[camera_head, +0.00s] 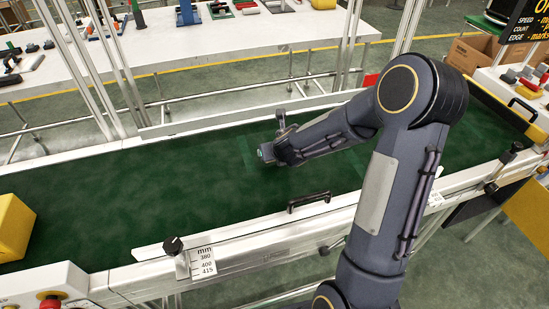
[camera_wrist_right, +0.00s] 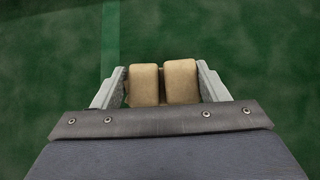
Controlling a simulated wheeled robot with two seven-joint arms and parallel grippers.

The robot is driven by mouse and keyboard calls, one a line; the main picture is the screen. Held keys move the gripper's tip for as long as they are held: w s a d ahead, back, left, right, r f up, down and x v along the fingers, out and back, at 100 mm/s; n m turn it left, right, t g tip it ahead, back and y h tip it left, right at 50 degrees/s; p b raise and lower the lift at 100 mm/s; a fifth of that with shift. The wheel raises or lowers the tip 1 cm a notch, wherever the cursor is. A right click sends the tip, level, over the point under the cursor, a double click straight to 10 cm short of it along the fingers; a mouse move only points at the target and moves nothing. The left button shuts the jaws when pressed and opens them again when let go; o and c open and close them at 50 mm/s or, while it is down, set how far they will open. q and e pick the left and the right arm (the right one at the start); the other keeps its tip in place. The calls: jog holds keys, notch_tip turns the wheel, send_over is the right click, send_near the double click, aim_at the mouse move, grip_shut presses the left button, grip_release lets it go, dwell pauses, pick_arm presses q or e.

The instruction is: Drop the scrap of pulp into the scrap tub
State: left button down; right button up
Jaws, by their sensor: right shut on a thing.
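My right gripper (camera_head: 266,153) is low over the middle of the green belt, with the arm coming in from the right. In the right wrist view, the gripper (camera_wrist_right: 162,72) has its two tan pads close together with a narrow gap. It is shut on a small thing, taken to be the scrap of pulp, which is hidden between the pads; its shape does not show. I cannot make out a scrap tub in either view. My left gripper is not in view.
The green belt (camera_head: 110,190) is otherwise bare. A black handle (camera_head: 309,201) and a knob with a mm scale (camera_head: 203,262) stand on the near rail. A yellow block (camera_head: 14,228) is at the left edge. A white table (camera_head: 200,60) lies behind.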

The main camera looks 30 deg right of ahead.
jog(key=shift+f+b, duration=0.3)
jog(key=shift+f, duration=1.05)
jog(key=shift+f, duration=0.1)
jog(key=shift+f+b, duration=0.15)
jog(key=shift+b, duration=0.15)
jog(key=o, duration=1)
